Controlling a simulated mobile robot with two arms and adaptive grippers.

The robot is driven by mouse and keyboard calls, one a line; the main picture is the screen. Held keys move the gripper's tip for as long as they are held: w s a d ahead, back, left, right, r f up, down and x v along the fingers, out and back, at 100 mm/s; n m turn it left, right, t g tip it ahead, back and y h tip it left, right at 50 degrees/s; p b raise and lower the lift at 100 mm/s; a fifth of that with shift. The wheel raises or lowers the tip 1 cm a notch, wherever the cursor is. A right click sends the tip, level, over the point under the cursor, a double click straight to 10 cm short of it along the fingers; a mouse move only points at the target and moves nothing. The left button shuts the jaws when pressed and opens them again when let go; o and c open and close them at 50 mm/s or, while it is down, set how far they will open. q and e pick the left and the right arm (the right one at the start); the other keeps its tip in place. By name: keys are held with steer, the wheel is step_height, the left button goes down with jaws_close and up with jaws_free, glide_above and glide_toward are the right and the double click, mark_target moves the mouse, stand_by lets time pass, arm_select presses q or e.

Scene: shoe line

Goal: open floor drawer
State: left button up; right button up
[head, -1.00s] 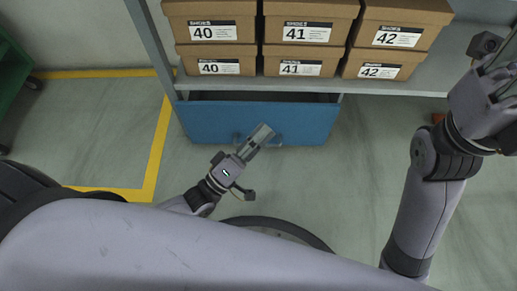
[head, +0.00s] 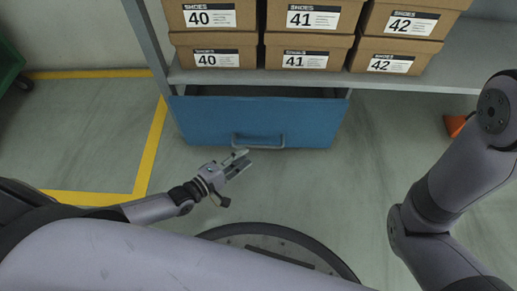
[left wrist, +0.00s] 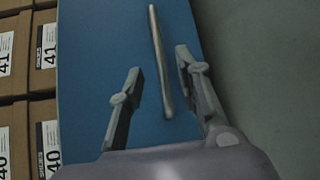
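The blue floor drawer (head: 205,120) is at the bottom of the shelf unit, its front a little way out, with a narrow dark gap above its top edge. Its metal bar handle (head: 258,146) is at the front's lower middle. My left gripper (head: 243,160) is open and empty, just in front of and below the handle. In the left wrist view the drawer front (left wrist: 90,50) fills the middle, and the handle (left wrist: 160,60) shows between the two spread fingers (left wrist: 158,68), apparently beyond them. I cannot tell any contact. My right gripper is out of view.
Shoe boxes (head: 310,50) marked 40, 41 and 42 sit on the shelf (head: 345,78) above the drawer. A green cart (head: 10,60) is at far left, and an orange object (head: 455,125) at right. Yellow floor lines (head: 155,140) run at left. Floor before the drawer is clear.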

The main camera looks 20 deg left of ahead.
mark_target(259, 145)
arm_select(q)
steer(key=b+x, duration=0.3)
steer(key=x, duration=0.4)
steer(key=shift+w+d, duration=0.15)
steer(key=shift+w, duration=0.15)
steer(key=shift+c, duration=0.2)
jaws_close()
stand_by(0.3)
